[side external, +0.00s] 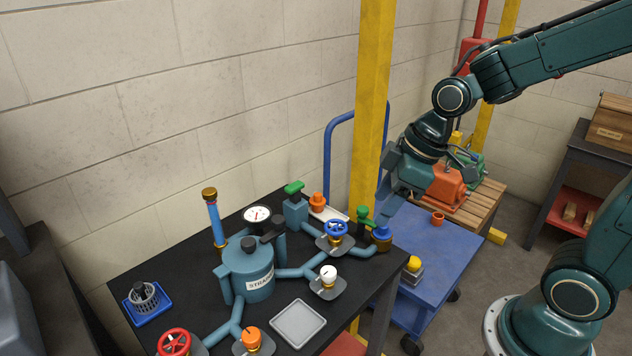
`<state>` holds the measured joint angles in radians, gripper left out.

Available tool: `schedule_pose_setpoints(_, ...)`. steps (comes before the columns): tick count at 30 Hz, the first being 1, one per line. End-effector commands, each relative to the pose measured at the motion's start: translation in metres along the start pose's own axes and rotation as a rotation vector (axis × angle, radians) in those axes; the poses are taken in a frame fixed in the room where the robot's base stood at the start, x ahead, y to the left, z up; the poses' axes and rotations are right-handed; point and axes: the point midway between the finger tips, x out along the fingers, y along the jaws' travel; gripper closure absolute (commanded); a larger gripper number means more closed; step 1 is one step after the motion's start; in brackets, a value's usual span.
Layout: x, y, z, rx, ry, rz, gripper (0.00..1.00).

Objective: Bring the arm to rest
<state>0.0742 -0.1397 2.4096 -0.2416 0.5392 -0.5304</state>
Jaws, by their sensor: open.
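My gripper (399,203) is at the end of the dark teal arm, pointing down above the far end of the blue cart (440,262). It is open, and I see nothing between its fingers. An orange motor (447,188) sits on a wooden slatted pallet (487,203), just right of my gripper in the picture. A green motor (470,160) stands behind it, partly hidden by my wrist. I cannot make out any tags on the motors at this size.
A black bench (190,262) with a blue strainer pot (248,272), pipes and valves fills the lower left. A yellow post (371,100) stands close to my gripper. A small orange part (437,218) lies on the cart. A wooden crate (612,125) stands far right.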

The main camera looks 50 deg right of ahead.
Motion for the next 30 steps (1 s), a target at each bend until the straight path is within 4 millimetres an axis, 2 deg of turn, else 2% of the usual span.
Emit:
schedule_pose_setpoints(6,-0.041,-0.008,0.016,0.134,0.012,0.077,0.48)
schedule_pose_setpoints(18,-0.100,-0.028,0.056,0.416,0.064,0.188,0.48)
schedule_pose_setpoints(24,-0.116,-0.035,0.073,0.526,0.092,0.216,0.48)
schedule_pose_setpoints(30,-0.120,-0.038,0.080,0.568,0.100,0.223,0.48)
